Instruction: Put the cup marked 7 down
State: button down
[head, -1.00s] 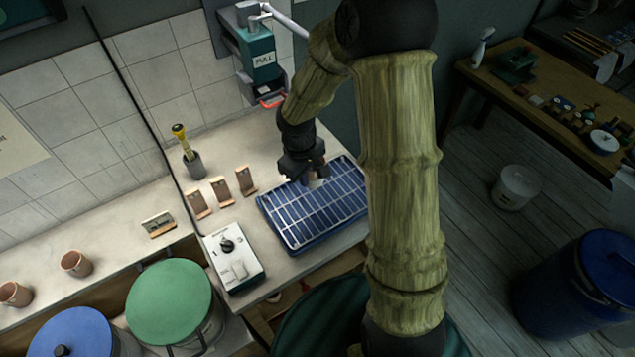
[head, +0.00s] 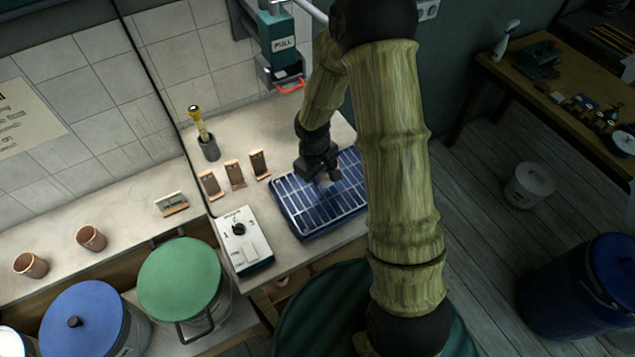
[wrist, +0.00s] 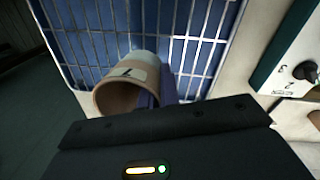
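The cup marked 7 (wrist: 122,85) shows in the wrist view, pale clay with a light label and a dark mark. Its open mouth faces the camera. My gripper (wrist: 158,92) has its fingers close together at the cup's right wall, seemingly pinching it. In the head view my gripper (head: 322,174) is over the blue rack (head: 294,221) with white bars, and the cup is mostly hidden under it. The rack's bars lie behind the cup in the wrist view. Whether the cup touches them I cannot tell.
Three tan upright pieces (head: 235,174) stand left of the rack. A white box with a black knob (head: 243,243) sits in front of them. A dark holder (head: 208,148) stands behind. Two clay cups (head: 91,238) are further left. A teal wall dispenser (head: 281,40) hangs behind.

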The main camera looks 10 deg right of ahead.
jog(key=shift+d, duration=0.1)
jog(key=shift+s+f, duration=0.15)
jog(key=shift+f, duration=1.65)
jog(key=shift+f, duration=0.2)
jog(key=c, duration=1.6)
grip_release()
jog(key=shift+r, duration=0.15)
